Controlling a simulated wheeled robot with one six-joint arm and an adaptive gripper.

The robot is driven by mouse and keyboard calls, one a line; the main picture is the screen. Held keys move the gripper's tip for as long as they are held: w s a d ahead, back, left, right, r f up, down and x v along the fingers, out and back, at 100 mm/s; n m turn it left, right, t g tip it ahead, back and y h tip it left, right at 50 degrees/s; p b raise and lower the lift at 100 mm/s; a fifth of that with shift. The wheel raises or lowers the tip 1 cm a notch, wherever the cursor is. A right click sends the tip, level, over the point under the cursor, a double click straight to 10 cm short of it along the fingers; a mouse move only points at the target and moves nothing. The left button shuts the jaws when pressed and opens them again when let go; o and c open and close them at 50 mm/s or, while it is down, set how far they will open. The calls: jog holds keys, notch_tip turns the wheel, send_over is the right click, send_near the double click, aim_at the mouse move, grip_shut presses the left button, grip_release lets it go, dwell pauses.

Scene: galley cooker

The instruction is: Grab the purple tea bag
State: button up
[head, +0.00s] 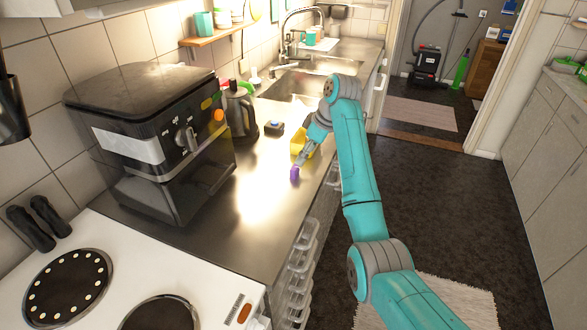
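A small purple tea bag (295,173) is over the metal counter, near its front edge. My gripper (299,164) points down and left at it from the end of the teal arm, with the fingertips right at its upper side. The fingers are too small to tell whether they are closed on it or only beside it. I cannot tell whether the tea bag rests on the counter or is slightly above it.
A yellow container (302,143) stands just behind my gripper. A small dark box (274,126) and a kettle (240,112) are to the left. A large black appliance (150,140) fills the left counter, beside the white cooker (125,275). The counter's front middle (250,200) is clear.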

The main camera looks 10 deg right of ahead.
aim_at(295, 167)
jog(key=x, duration=0.3)
jog(key=shift+s, duration=0.1)
jog(key=shift+w+a+x, duration=0.1)
jog(key=shift+x, duration=1.25)
jog(key=shift+w+a+x, duration=0.1)
jog(key=shift+a+x, duration=0.05)
jog(key=shift+x, duration=1.15)
jog(key=shift+r, duration=0.15)
jog(key=c, duration=0.9)
